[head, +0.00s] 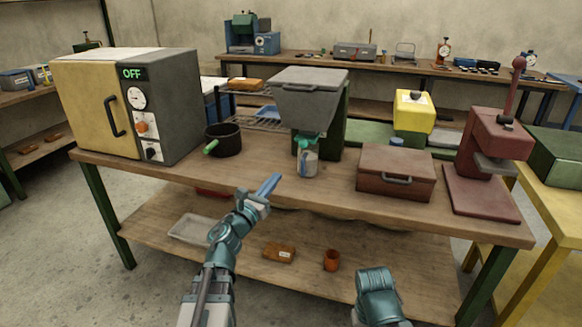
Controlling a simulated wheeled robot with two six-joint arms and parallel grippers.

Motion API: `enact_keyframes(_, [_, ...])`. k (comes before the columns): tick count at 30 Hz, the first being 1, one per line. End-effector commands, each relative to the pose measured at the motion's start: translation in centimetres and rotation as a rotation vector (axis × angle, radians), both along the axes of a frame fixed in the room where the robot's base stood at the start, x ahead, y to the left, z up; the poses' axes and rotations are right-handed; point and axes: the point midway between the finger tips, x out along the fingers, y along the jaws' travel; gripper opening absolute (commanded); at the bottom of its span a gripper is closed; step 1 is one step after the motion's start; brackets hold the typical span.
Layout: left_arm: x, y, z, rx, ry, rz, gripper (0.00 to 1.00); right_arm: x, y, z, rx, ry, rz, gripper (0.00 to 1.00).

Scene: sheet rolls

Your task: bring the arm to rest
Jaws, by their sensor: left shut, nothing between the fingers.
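My left arm (225,240) reaches up from the bottom of the head view. Its gripper (271,183) is shut and empty, with its blue fingers together. The fingers show against the workbench (330,188) near its front edge, and I see no contact. A grey can (307,165) stands under the hopper spout, just beyond the fingertips. Part of my right arm (378,290) shows low at the right of centre. Its gripper does not show.
A yellow-fronted oven (95,110) reading OFF, a dark pot (223,138), a grey hopper (308,95), a brown box (396,173) and a red press (492,150) stand on the bench.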

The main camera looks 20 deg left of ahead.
Motion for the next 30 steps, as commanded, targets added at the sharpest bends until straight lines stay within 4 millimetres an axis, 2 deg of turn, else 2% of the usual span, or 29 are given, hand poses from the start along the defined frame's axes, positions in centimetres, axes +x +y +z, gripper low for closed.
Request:
enact_keyframes(5, [0.3,0.0,0.8,-0.062,0.017,0.020,0.00,0.0,0.0,0.9,0.000,0.000,0.000,0.50])
enact_keyframes(8, [1.0,0.2,2.2,-0.246,0.066,0.076,0.00,0.0,0.0,2.7,0.000,0.000,0.000,0.50])
enact_keyframes(12, [1.8,0.4,3.3,-0.674,0.183,0.212,0.00,0.0,0.0,6.3,0.000,0.000,0.000,0.50])
enact_keyframes(17, [0.9,-0.7,1.6,-1.188,0.328,0.409,0.00,0.0,0.0,10.0,0.000,0.000,0.000,0.50])
enact_keyframes(20, [-0.7,-2.5,-0.1,-1.485,0.419,0.562,0.00,0.0,0.0,12.2,0.000,0.000,-0.001,0.50])
enact_keyframes(23, [-3.5,-5.2,-2.0,-1.753,0.501,0.752,0.00,0.0,0.0,14.5,0.000,0.000,-0.001,0.50])
enact_keyframes(27, [-9.0,-9.9,-4.0,-2.047,0.586,1.091,0.00,0.0,0.0,17.7,0.000,0.000,-0.001,0.50])
enact_keyframes(30, [-13.6,-13.3,-4.5,-2.169,0.610,1.360,0.00,0.0,0.0,19.6,0.000,0.000,-0.001,0.50])
